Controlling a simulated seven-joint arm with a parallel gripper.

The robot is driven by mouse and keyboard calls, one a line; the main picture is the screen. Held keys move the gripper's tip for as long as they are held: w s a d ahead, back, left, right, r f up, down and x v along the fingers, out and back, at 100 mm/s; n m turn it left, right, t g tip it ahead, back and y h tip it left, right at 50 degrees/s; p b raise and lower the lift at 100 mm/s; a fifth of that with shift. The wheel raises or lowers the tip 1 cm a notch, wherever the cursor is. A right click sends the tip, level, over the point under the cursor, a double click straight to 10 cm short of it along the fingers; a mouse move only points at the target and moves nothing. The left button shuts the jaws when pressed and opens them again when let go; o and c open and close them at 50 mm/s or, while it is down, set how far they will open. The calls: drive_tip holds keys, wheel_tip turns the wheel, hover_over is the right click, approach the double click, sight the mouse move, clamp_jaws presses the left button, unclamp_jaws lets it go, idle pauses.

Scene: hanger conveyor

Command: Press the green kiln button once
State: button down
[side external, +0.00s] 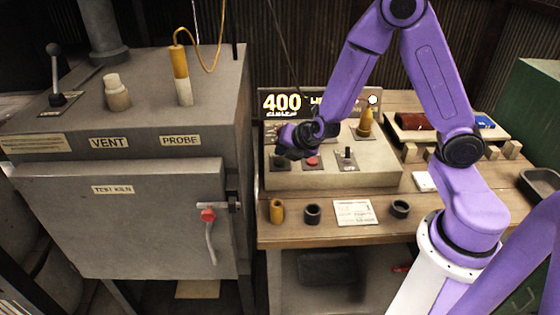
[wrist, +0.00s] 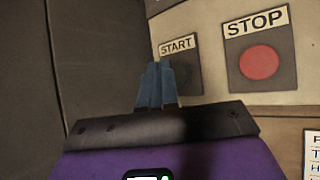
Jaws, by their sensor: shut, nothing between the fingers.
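The START button's dark plate (wrist: 193,76) shows in the wrist view under its START label (wrist: 178,45), just behind my fingertips. The button is mostly hidden by my fingers, and its green colour is hard to make out. My gripper (wrist: 157,72) is shut and empty, with its blue-grey fingers pointing at the left part of this plate. I cannot tell whether the tips touch the button. In the side view, my gripper (side external: 284,153) is at the left end of the control box (side external: 350,180), over the START plate.
The red STOP button (wrist: 259,62) is just right of START; it also shows in the side view (side external: 312,161). A toggle lever (side external: 347,157) and a yellow cone-shaped part (side external: 365,123) are farther right on the box. The kiln (side external: 120,215) stands close on the left. A display (side external: 283,103) reads 400.

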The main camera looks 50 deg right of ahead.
sight(283, 163)
drive_tip(key=shift+r, duration=2.4)
drive_tip(key=shift+s+r, duration=0.1)
drive_tip(key=shift+r, duration=0.05)
drive_tip(key=s+a+r+m+g, duration=0.1)
drive_tip(key=s+m+g, duration=0.2)
drive_tip(key=s, duration=0.7)
drive_tip(key=s+a+r+m+g+y, duration=0.1)
drive_tip(key=s+m, duration=0.4)
drive_tip(key=s, duration=0.5)
drive_tip(key=s+a+r+m+g, duration=0.3)
drive_tip(key=s+m+g, duration=0.1)
drive_tip(key=s, duration=0.5)
drive_tip(key=shift+s+a+m+g+y, duration=0.15)
drive_tip(key=shift+s+m+g+y, duration=0.15)
drive_tip(key=shift+s+g+y, duration=0.1)
